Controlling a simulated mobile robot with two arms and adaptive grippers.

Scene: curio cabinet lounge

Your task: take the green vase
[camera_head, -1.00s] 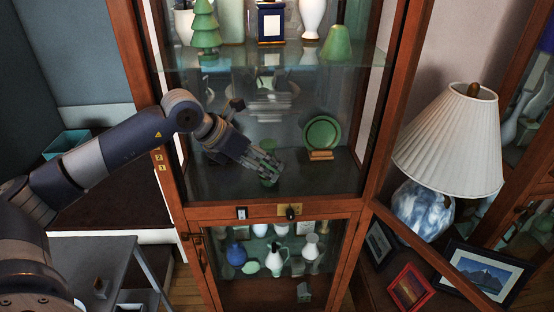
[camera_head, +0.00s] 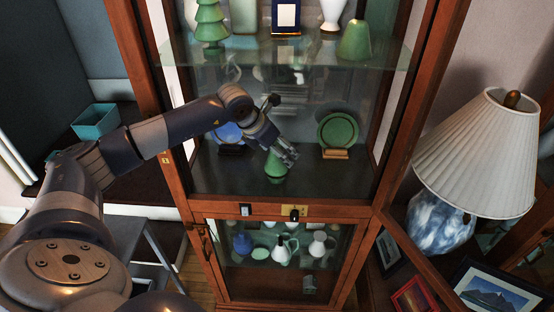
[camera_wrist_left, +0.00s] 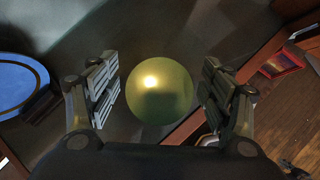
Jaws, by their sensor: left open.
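The green vase (camera_head: 276,170) stands on the middle shelf of the cabinet, between a blue plate and a green plate. My left gripper (camera_head: 288,154) is open and empty, just above and beside the vase's top in the head view, partly covering it. In the left wrist view, the vase shows as a rounded green shape (camera_wrist_left: 160,92) between the two spread fingers, with a visible gap on each side. Whether the fingertips reach down around it I cannot tell. My right gripper is not in view.
The blue plate (camera_head: 228,134) stands left on the shelf, partly behind my arm; the green plate (camera_head: 338,131) stands right on a wooden stand. A glass shelf (camera_head: 300,52) with several ornaments is above. The cabinet's right post (camera_head: 416,110) and a lamp (camera_head: 475,155) are to the right.

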